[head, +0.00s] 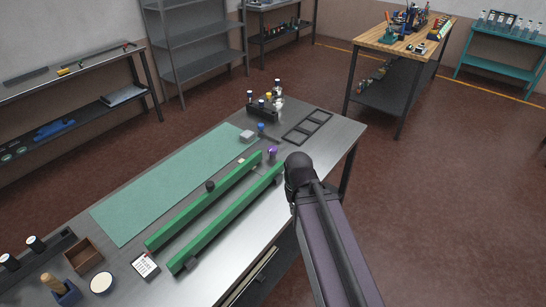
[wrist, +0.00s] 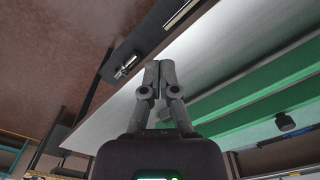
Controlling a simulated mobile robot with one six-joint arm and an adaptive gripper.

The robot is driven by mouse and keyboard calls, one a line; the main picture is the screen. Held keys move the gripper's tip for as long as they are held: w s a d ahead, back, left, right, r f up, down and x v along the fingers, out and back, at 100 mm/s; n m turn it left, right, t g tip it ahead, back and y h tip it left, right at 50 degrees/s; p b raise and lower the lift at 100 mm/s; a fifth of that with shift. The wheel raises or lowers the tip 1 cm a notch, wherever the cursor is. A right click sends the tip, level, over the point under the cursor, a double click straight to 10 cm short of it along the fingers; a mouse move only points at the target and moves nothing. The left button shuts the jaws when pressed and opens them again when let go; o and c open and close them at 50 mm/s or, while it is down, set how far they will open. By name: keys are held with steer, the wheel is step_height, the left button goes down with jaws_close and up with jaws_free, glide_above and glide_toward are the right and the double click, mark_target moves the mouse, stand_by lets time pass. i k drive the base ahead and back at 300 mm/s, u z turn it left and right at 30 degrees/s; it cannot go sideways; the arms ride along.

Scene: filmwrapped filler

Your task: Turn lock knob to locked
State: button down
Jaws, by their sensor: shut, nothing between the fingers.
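In the wrist view my gripper (wrist: 158,65) has its two dark fingers together and nothing between them. The view is tilted, with the bench's pale metal top beyond the fingers. A small bright metal fitting (wrist: 126,68) sits on a dark panel at the bench edge, just left of the fingertips in the picture. It may be the lock knob; its turned position is too small to read. A gap shows between fingertips and fitting in the picture; the depth between them is unclear. In the head view my arm hides the gripper, and I cannot make out the knob.
The workbench (head: 318,150) carries two long green rails (head: 215,205), a green mat (head: 165,185), a black frame (head: 307,127) and several small items. Open brown floor (head: 440,200) lies to the right.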

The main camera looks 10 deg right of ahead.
mark_target(272, 150)
steer(key=k, duration=1.3)
steer(key=z, duration=0.35)
steer(key=i, duration=1.7)
steer(key=u, duration=0.55)
